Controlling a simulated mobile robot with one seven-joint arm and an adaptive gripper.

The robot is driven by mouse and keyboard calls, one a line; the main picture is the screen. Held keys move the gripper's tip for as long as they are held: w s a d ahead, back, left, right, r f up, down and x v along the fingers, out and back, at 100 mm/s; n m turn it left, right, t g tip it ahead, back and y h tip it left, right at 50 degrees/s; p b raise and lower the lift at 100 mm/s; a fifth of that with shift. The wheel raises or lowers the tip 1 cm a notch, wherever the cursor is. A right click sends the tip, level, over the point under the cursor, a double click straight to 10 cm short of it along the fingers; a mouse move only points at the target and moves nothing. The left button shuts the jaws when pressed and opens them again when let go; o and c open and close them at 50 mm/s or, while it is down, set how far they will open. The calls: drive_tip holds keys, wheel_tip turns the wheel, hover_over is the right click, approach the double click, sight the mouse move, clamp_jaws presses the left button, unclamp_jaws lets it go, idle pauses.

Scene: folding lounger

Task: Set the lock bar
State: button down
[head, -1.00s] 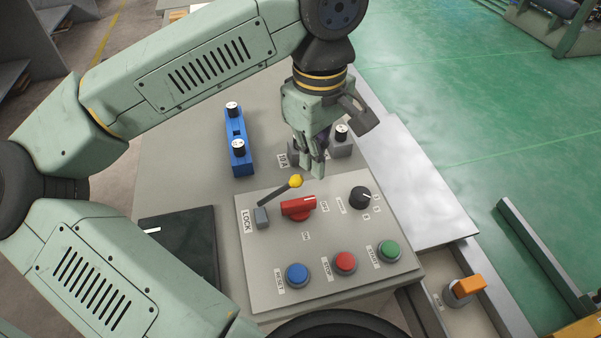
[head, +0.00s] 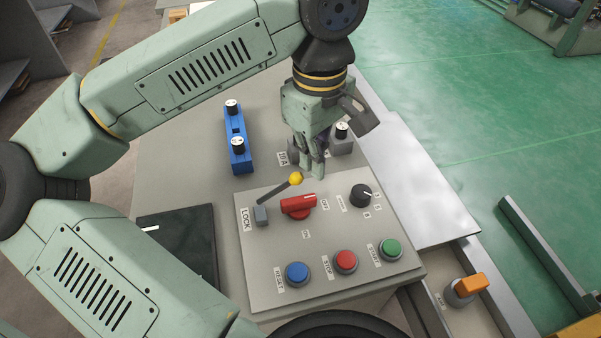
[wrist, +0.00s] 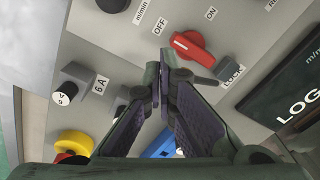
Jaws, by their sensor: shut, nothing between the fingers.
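The lock bar (head: 277,191) is a thin dark lever with a yellow ball (head: 296,179) at its tip. It rises from a small grey base (head: 261,215) beside the LOCK label and leans up and to the right in the head view. In the wrist view its base end shows beside the LOCK label, and a yellow round thing (wrist: 72,143) shows at the lower left. My gripper (head: 313,172) is shut and empty, pointing down just above and right of the yellow ball, apart from it as far as I can tell. Its fingertips (wrist: 164,65) also show in the wrist view.
Near the lock bar are a red rotary switch (head: 298,204), a black knob (head: 360,195), and blue (head: 298,274), red (head: 345,262) and green (head: 389,250) buttons. A blue block with two black knobs (head: 238,158) stands behind. A dark screen (head: 178,245) lies to the left.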

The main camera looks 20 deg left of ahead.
sight(298, 174)
drive_tip(key=shift+f+b, duration=1.55)
drive_tip(key=shift+f, duration=0.2)
drive_tip(key=shift+s+a, duration=0.15)
drive_tip(key=shift+a, duration=0.1)
drive_tip(key=shift+s+a+r, duration=0.1)
drive_tip(key=shift+s+a, duration=0.05)
drive_tip(key=shift+s+a+r, duration=0.45)
drive_tip(key=shift+a+r, duration=0.2)
drive_tip(key=shift+a, duration=0.05)
drive_tip(key=shift+a+r+p, duration=0.1)
drive_tip(key=shift+r+p, duration=0.15)
drive_tip(key=shift+p, duration=0.05)
drive_tip(key=shift+r, duration=0.1)
